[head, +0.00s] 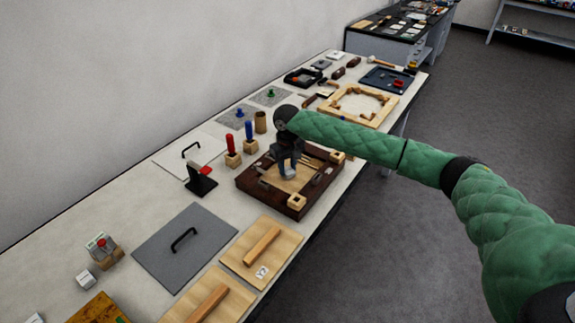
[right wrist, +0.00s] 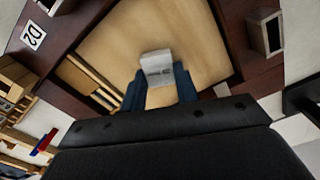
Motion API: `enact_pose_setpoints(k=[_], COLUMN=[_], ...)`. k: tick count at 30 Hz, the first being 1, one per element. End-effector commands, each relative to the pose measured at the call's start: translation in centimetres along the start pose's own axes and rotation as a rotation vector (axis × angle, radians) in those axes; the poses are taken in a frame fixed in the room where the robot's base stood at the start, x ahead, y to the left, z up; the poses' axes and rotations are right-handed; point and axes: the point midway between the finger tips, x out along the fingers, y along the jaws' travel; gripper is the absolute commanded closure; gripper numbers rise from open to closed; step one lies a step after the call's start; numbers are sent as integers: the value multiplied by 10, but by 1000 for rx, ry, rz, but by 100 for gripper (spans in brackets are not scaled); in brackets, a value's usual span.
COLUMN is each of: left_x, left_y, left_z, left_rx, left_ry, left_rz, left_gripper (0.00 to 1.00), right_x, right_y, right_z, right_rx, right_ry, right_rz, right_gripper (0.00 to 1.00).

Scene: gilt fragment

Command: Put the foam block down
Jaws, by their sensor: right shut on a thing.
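My right gripper (head: 287,166) is over the dark wooden tray (head: 250,187) and points down into it. In the right wrist view its blue fingers (right wrist: 159,92) are shut on a small pale grey-white block with dark marks, which I take as the foam block (right wrist: 157,66). The block is at the fingertips, over the tray's light wooden floor (right wrist: 195,38). I cannot tell whether its underside touches that floor. In the head view the gripper mostly hides the block. My left gripper is not in view.
Thin wooden strips (right wrist: 92,82) lie along one side inside the tray, and small square wooden blocks sit on its rim. Red-handled (head: 231,145) and blue-handled (head: 249,132) tools stand behind it. A grey plate with a handle (head: 185,245) lies to the left.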

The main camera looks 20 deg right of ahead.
Motion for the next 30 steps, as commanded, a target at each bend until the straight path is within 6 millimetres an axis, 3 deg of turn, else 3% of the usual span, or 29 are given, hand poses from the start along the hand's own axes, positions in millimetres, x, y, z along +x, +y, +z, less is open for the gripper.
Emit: enact_pose_setpoints(k=[14,15,18,30], left_x=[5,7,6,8], left_y=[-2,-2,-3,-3], left_z=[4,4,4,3], left_rx=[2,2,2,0], left_ry=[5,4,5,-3], left_rz=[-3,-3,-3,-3], left_gripper=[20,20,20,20], right_x=[7,7,7,2], right_y=[0,0,0,0], right_z=[0,0,0,0], right_rx=[-1,-1,-1,-1], right_ry=[0,1,1,2], right_rz=[0,0,0,0], right_gripper=[90,64,48,48])
